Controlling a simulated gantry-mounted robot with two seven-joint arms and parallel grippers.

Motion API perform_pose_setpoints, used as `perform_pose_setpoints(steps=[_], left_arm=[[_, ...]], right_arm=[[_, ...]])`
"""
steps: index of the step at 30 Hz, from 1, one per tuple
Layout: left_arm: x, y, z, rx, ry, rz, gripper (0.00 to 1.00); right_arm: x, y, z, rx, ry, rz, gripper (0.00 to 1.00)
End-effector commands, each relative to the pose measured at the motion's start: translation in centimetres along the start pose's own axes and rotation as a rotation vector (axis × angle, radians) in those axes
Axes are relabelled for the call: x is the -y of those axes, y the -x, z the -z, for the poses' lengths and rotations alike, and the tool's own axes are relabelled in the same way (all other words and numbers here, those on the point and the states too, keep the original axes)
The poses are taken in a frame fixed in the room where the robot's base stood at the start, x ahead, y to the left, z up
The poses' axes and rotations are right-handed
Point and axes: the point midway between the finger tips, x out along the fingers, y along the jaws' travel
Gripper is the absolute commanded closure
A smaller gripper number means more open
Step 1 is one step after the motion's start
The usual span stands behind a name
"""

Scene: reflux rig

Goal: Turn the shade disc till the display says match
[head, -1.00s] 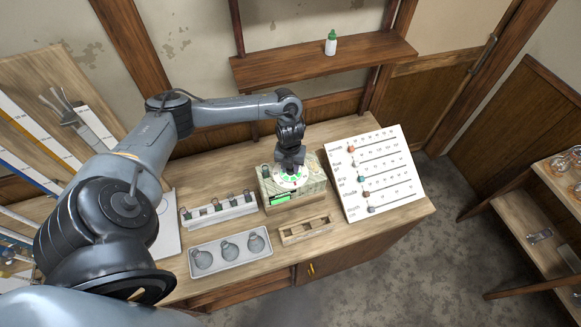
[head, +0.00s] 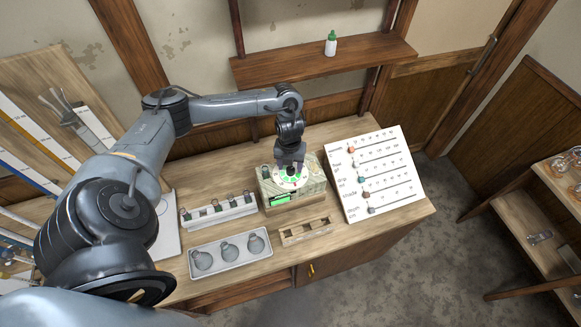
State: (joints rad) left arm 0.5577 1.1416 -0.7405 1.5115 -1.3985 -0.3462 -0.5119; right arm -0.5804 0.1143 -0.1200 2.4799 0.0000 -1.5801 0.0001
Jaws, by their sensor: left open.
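The shade disc (head: 291,182) is a white round dial with green patches on top of a pale green box (head: 306,192). The display (head: 281,198) is a lit green panel on the front of that box; its text is too small to read. My left gripper (head: 290,168) is open and points down over the disc, covering its back part. I cannot tell whether the fingertips touch the disc. My right gripper is not in view.
A rack of small vials (head: 219,214) stands left of the box. A tray with round flasks (head: 231,265) and an empty wooden rack (head: 306,231) lie in front. A white slider board (head: 388,196) stands right. A shelf above holds a green-capped bottle (head: 330,44).

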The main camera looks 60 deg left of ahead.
Motion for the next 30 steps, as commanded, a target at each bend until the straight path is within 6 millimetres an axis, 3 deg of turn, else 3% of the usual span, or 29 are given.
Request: perform_pose_setpoints(steps=[7, 13, 19, 30], left_arm=[[0.1, 5.0, -0.2, 0.005, -0.002, 0.003, 0.42], [0.1, 7.6, -0.1, 0.003, -0.001, 0.002, 0.42], [0.0, 8.7, 0.0, 0.001, 0.000, 0.001, 0.42], [0.0, 8.8, 0.0, 0.000, 0.000, 0.001, 0.42]], right_arm=[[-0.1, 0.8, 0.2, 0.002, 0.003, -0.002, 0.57], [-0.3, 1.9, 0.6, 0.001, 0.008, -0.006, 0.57], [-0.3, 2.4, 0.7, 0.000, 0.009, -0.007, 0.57], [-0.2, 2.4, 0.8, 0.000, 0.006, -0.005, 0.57]])
